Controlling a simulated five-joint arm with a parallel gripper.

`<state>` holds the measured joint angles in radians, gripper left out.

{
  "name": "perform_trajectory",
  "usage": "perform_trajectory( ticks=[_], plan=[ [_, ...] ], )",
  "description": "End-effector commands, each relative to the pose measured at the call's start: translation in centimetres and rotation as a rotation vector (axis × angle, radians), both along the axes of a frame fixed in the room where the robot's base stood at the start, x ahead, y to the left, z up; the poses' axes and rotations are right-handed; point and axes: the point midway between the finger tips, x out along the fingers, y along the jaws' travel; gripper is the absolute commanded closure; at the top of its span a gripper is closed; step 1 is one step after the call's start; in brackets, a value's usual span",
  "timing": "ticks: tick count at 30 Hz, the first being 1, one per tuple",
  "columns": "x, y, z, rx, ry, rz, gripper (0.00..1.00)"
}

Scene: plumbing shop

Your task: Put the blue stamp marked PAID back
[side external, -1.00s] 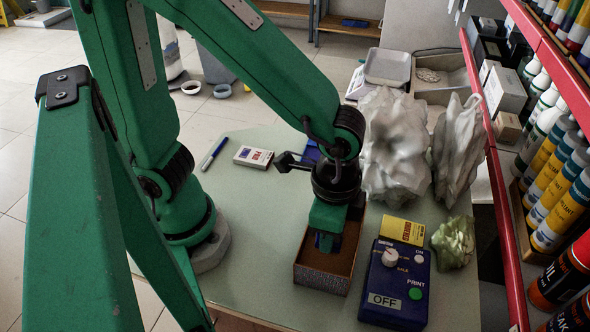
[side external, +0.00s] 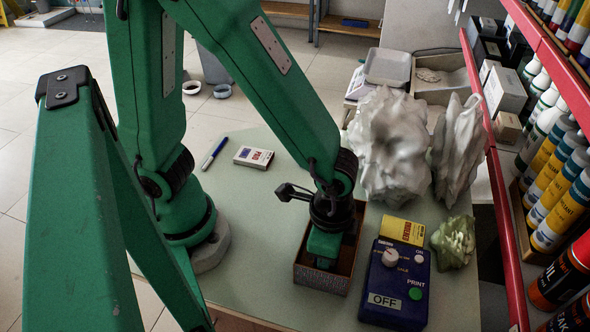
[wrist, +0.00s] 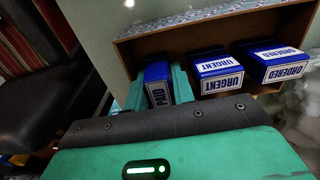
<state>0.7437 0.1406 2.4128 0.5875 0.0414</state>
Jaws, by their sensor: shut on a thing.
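My gripper (side external: 322,260) reaches down into the brown open box (side external: 303,270) on the bench. In the wrist view its green fingers (wrist: 158,88) are shut on the blue stamp marked PAID (wrist: 157,72), one finger on each side. The stamp is at the left end of the box in that view, beside a blue URGENT stamp (wrist: 218,68) and a blue ORDERED stamp (wrist: 278,62). These two stand in the box, apart from my fingers. The PAID stamp's lower end is hidden, so I cannot tell whether it touches the box floor.
A blue device with an OFF label (side external: 395,285) stands close right of the box, with a yellow box (side external: 402,230) behind it. Crumpled plastic bags (side external: 390,150) stand behind.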

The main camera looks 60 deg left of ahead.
Motion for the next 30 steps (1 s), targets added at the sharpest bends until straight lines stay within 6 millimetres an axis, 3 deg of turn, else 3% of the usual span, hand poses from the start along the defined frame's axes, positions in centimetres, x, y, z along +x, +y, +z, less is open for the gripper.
perform_trajectory(
  ticks=[12, 13, 15, 30],
  plan=[
    [-0.01, 0.01, -0.35, 0.001, 0.001, 0.000, 0.98],
    [-0.01, 0.01, -0.38, 0.001, 0.001, 0.000, 0.73],
    [-0.01, 0.01, -0.35, 0.001, 0.001, 0.000, 0.66],
    [0.04, -0.04, 0.31, -0.002, -0.002, 0.000, 0.66]
  ],
)
